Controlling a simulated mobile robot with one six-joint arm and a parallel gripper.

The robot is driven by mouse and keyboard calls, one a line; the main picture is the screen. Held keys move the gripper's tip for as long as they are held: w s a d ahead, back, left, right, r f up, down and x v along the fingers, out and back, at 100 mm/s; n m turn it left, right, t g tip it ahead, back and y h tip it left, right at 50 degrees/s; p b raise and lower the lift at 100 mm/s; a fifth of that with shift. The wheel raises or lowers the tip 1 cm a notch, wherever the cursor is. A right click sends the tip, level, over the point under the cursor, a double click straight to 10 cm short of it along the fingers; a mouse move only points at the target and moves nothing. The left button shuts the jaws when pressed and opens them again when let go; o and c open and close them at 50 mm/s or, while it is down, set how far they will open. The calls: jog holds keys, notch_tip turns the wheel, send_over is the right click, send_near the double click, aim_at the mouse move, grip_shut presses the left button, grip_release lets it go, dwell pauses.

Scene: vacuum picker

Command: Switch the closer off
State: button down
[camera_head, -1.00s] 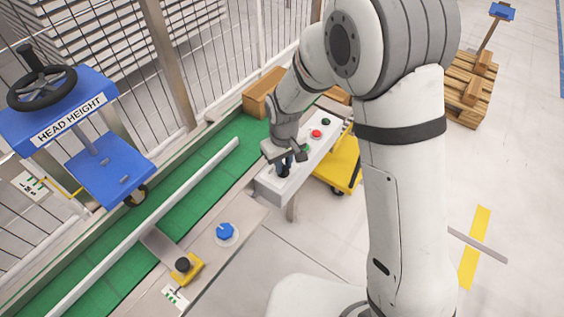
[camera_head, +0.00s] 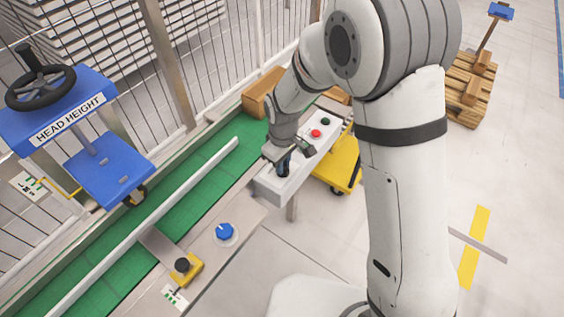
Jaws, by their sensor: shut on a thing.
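A light grey control box (camera_head: 297,185) stands beside the conveyor in the middle of the view. On its top are a red button (camera_head: 316,133) and a dark green or black button (camera_head: 325,122). My gripper (camera_head: 284,165) points down at the near end of the box top. It is shut on a dark switch knob (camera_head: 283,172), mostly hidden by the fingers. The knob's setting and any label on it cannot be read.
A green conveyor (camera_head: 190,185) with a white guide rail runs along the left. A blue knob (camera_head: 225,231) and a yellow-based black knob (camera_head: 183,265) sit nearer. The blue head-height stand (camera_head: 110,170) is at left. A yellow cart (camera_head: 340,170) stands behind the box.

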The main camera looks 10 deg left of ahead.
jog(key=n, duration=0.5)
jog(key=shift+w+r, duration=0.1)
jog(key=shift+w, duration=0.05)
jog(key=shift+n, duration=0.3)
dwell(0.3)
jog(key=c, duration=1.4)
grip_release()
notch_tip(320, 180, up, 8)
jog(key=shift+f+p, duration=0.1)
jog(key=shift+p, duration=0.2)
